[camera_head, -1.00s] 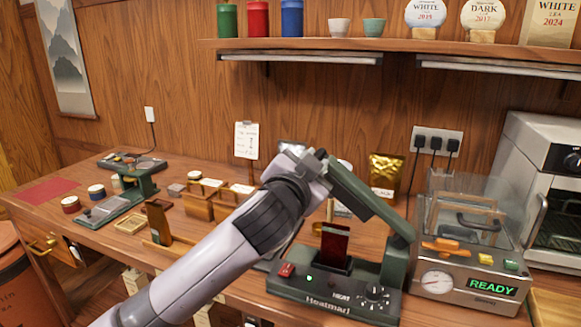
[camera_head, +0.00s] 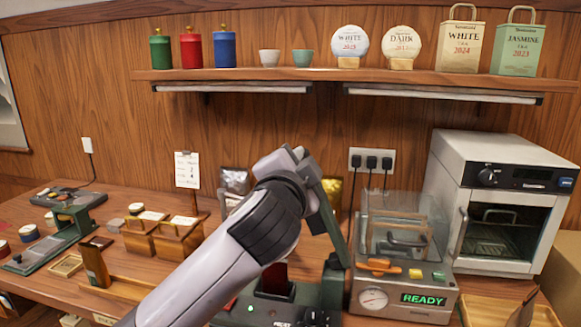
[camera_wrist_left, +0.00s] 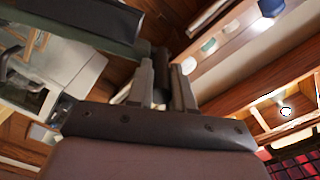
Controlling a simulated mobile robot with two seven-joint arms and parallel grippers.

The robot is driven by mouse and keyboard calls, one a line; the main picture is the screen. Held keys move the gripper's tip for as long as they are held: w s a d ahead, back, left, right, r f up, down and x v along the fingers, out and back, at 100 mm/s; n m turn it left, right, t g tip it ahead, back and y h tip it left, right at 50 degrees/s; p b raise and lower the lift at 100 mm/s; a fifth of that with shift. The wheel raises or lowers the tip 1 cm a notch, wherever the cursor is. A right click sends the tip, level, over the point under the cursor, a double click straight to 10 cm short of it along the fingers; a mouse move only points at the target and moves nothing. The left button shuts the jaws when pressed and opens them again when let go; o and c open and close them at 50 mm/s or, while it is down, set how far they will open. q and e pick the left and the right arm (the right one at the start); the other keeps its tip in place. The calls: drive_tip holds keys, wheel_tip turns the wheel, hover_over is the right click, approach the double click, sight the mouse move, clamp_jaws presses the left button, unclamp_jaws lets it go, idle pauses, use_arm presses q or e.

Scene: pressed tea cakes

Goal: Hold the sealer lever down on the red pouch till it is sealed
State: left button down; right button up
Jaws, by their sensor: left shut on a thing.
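The heat sealer's dark green base (camera_head: 232,318) is at the bottom middle of the head view, partly behind my left arm. A small green light shows on it. The red pouch (camera_head: 275,278) stands upright at the sealer; my arm hides part of it. The dark green sealer lever (camera_head: 333,232) is raised, rising steeply from its hinge at the right of the base. My left gripper (camera_head: 303,158) is shut on the lever's upper end, well above the pouch. In the left wrist view the two fingers (camera_wrist_left: 163,75) close around a dark handle, with the green lever bar (camera_wrist_left: 85,35) beside them. My right gripper is not in view.
Right of the sealer stands a clear-lidded machine (camera_head: 405,298) showing READY, then a steel oven (camera_head: 500,200). Wooden boxes (camera_head: 178,240) and a green press (camera_head: 68,225) are on the left counter. A shelf (camera_head: 320,78) with tins, cups and tea packages runs above.

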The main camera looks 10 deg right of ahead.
use_arm(q)
drive_tip(key=shift+d, duration=0.15)
drive_tip(key=c, duration=1)
unclamp_jaws()
drive_tip(key=shift+s, duration=0.1)
drive_tip(key=shift+s+a+f, duration=0.1)
drive_tip(key=shift+s+a, duration=0.15)
drive_tip(key=shift+s, duration=0.4)
drive_tip(key=b+v, duration=0.1)
drive_tip(key=v, duration=0.4)
drive_tip(key=shift+s+a+b, duration=0.15)
drive_tip(key=shift+s+b, duration=0.15)
drive_tip(key=shift+b, duration=0.1)
